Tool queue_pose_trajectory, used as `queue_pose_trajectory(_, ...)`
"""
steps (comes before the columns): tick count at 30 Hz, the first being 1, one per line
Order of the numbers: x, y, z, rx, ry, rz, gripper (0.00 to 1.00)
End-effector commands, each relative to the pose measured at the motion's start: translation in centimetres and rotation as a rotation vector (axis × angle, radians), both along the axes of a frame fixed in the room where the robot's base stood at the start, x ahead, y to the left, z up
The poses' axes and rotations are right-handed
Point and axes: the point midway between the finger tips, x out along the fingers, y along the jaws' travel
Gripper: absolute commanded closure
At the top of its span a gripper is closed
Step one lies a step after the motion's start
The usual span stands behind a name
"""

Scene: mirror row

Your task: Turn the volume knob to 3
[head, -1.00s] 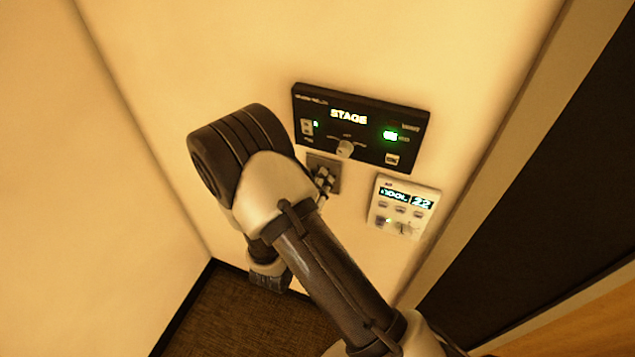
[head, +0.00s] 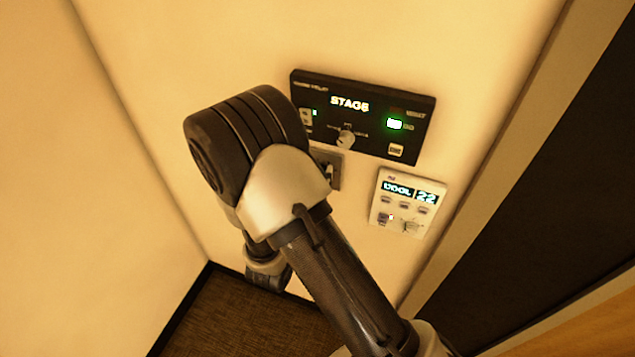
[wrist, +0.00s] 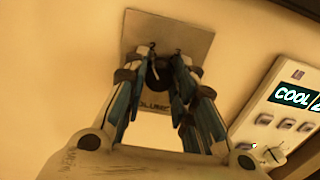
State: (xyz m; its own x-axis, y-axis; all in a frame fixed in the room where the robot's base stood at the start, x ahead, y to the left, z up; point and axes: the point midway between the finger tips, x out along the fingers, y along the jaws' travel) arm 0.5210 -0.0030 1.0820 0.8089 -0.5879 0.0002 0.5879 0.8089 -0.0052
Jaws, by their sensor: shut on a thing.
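The volume knob (wrist: 160,72) is dark and round and sits on a small grey metal wall plate (wrist: 185,38) whose lettering partly reads as "VOLUME". In the wrist view my gripper (wrist: 161,62) has its fingers around the knob and is shut on it. The fingers cover the knob's sides and most of the plate's scale, so I cannot read where the knob points. In the head view only the right part of the plate (head: 335,160) shows, below the black panel; my arm hides the knob and most of the gripper.
A black panel (head: 410,105) reading "STAGE", with its own pale knob (head: 346,140), is just above the plate. A white thermostat (head: 408,203) showing "COOL 22" is to the lower right, close by. A dark framed area lies further right; the wall at left is bare.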

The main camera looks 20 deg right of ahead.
Motion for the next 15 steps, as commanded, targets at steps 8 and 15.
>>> queue_pose_trajectory(8,-0.05,-0.07,-0.41,0.214,-0.155,0.0,0.99)
queue_pose_trajectory(15,-0.1,-0.14,-0.51,0.398,-0.289,0.0,0.99)
